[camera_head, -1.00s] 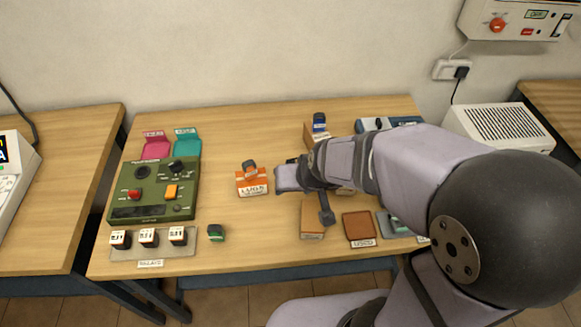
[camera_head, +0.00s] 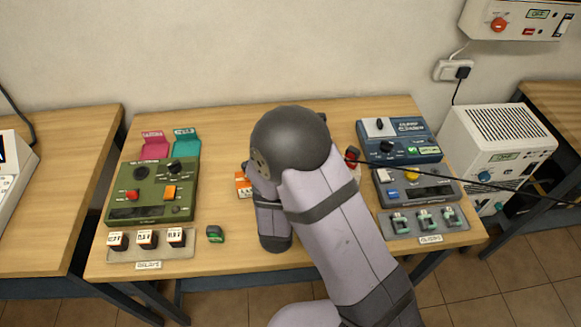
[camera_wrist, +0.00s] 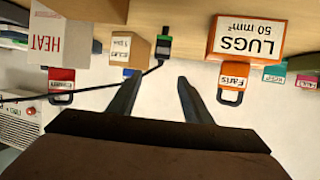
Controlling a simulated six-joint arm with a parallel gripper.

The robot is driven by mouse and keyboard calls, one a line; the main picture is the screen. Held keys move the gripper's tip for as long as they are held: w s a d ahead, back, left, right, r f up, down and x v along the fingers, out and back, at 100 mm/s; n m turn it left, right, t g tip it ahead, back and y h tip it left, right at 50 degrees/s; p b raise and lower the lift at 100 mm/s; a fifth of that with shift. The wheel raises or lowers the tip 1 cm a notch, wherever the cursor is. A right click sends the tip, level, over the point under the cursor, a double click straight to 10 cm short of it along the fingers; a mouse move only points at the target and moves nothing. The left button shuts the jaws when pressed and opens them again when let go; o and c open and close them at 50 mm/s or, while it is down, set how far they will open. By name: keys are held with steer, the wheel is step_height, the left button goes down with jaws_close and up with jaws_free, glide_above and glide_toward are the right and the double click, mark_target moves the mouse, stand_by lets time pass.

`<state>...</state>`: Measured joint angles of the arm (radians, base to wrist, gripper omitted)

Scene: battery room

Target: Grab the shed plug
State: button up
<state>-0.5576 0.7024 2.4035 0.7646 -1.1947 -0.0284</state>
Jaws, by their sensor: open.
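A small black piece with a green end (camera_wrist: 165,46) stands at the tabletop in the wrist view, which is upside down. A thin black cable runs to it from the left, so it looks like a plug. I cannot read a name on it. My gripper (camera_wrist: 160,77) is open and empty. Its two dark fingers point toward the piece, with a visible gap between. In the head view my arm hides the fingers and this piece. Another small green and black piece (camera_head: 215,234) lies on the table left of my arm.
In the wrist view an orange LUGS box (camera_wrist: 258,38) with an orange padlock (camera_wrist: 231,96) stands right, a HEAT box (camera_wrist: 60,38) and red padlock (camera_wrist: 61,96) left. A green panel (camera_head: 152,190) is at the table's left, a blue charger (camera_head: 400,141) at right.

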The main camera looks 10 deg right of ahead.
steer(key=shift+f, duration=1.85)
steer(key=shift+p+x, duration=1.35)
steer(key=shift+x, duration=2.3)
steer(key=c, duration=1.1)
